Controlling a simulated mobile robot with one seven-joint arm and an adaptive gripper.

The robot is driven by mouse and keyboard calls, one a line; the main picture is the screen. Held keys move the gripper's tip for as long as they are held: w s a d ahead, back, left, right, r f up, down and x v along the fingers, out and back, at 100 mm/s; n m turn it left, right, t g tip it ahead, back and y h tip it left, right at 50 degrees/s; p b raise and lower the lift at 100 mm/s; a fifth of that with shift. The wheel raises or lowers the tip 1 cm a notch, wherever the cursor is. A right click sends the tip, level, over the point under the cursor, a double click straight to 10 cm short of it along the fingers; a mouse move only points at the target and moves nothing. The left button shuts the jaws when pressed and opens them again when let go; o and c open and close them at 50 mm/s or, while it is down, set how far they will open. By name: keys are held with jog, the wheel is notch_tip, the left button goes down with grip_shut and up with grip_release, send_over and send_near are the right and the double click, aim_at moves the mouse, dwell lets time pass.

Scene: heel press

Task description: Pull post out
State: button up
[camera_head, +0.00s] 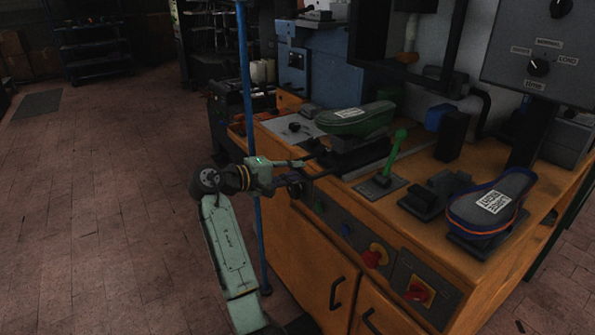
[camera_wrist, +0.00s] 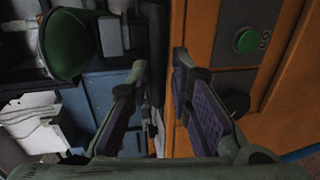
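A green shoe form (camera_head: 357,119) with a white label lies on a dark post block (camera_head: 350,152) near the bench's front left edge. In the wrist view the green form (camera_wrist: 68,45) is at upper left, beside a grey block (camera_wrist: 110,38). My gripper (camera_head: 306,170) is at the bench's front edge, just in front of and below the post. In the wrist view my gripper (camera_wrist: 157,62) has its two fingers apart, with a dark narrow strip between them. I cannot tell whether that strip belongs to the post, and I see no clear grip on it.
A green lever (camera_head: 394,155) stands right of the post. A second, dark form (camera_head: 490,205) sits farther right. A green button (camera_wrist: 246,41) and a dark knob (camera_wrist: 235,100) on the front panel are close to my right finger. A blue pole (camera_head: 247,80) stands by my arm.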

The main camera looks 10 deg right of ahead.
jog(key=v, duration=1)
jog(key=shift+a, duration=0.4)
jog(key=shift+r, duration=0.1)
